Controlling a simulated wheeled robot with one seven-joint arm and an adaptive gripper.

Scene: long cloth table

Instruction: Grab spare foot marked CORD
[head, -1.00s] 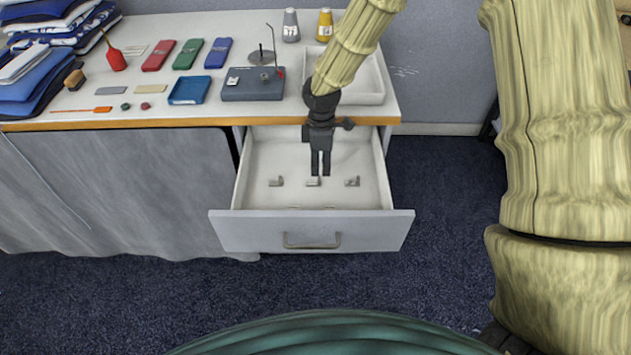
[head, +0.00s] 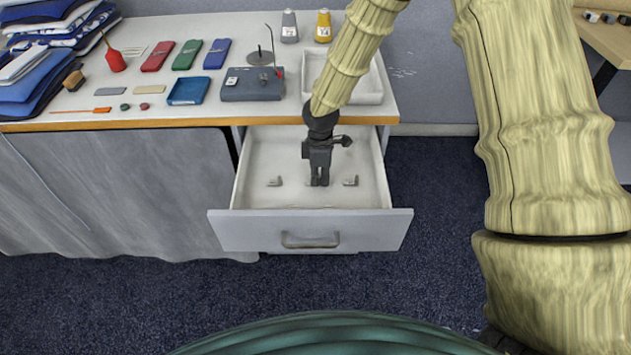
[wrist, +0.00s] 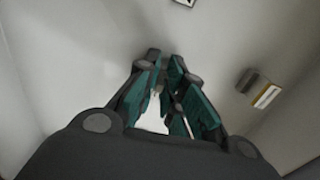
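My gripper (head: 319,183) points down into the open drawer, low over the middle of its floor. In the wrist view its two fingers (wrist: 164,62) are close together with a narrow gap. Whether they touch anything is unclear. Small grey metal feet lie in a row in the drawer: a left one (head: 275,181) and a right one (head: 350,181). The middle foot is hidden by my fingers. In the wrist view one foot (wrist: 260,90) lies right of the fingers and another (wrist: 185,2) is cut off at the top edge. No marking is readable.
The drawer (head: 250,200) has raised walls and a front panel with a handle. Above it, the table holds a white tray (head: 367,99), a grey box with a red-tipped rod (head: 252,86), spools, coloured cases and folded cloth. The blue floor in front is clear.

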